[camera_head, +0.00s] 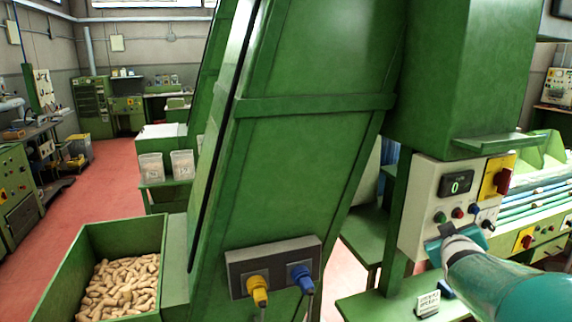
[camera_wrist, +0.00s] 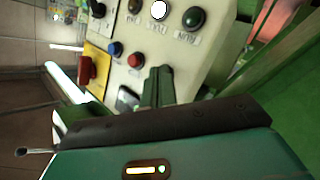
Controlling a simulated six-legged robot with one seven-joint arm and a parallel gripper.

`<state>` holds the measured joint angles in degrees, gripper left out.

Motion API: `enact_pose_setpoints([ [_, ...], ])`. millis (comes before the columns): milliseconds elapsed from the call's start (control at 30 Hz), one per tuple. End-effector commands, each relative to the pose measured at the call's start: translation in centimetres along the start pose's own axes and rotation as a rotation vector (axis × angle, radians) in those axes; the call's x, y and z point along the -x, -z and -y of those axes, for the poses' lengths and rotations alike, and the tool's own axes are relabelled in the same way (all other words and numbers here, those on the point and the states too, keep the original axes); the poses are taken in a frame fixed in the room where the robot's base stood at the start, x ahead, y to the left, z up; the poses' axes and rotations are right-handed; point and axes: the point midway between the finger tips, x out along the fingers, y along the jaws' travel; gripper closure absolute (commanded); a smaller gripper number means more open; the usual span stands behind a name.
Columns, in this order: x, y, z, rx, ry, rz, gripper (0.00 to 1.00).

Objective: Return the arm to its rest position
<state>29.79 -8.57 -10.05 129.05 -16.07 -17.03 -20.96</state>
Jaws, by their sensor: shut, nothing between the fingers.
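My arm comes in from the lower right of the head view. My gripper (camera_head: 447,238) is in front of the lower part of a pale control panel (camera_head: 424,200) on the green machine. The panel carries a small display (camera_head: 456,185) reading 0, several coloured buttons and a red switch (camera_head: 502,181) on a yellow plate. In the wrist view my gripper (camera_wrist: 156,90) is shut and empty, its fingers together in front of the panel (camera_wrist: 172,58), with a red button (camera_wrist: 134,60) and a blue button (camera_wrist: 115,48) close by. I cannot tell whether the fingers touch the panel.
The tall green machine (camera_head: 290,150) fills the middle, with a socket box (camera_head: 283,258) holding yellow and blue plugs. A small sign (camera_head: 428,304) stands on a green ledge below the panel. Red floor (camera_head: 95,190) is open at left.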

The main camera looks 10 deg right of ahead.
Motion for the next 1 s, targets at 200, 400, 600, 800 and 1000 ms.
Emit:
enact_pose_setpoints([
  [200,8.3,2.7,10.8,-0.139,0.269,0.171,1.0],
  [400,18.9,1.8,19.1,-0.191,0.513,0.385,1.0],
  [600,27.6,-0.8,23.2,-0.174,0.667,0.571,1.0],
  [800,29.8,-1.8,23.9,-0.162,0.7,0.627,1.0],
  [1000,29.8,-1.8,23.9,-0.162,0.7,0.627,1.0],
])
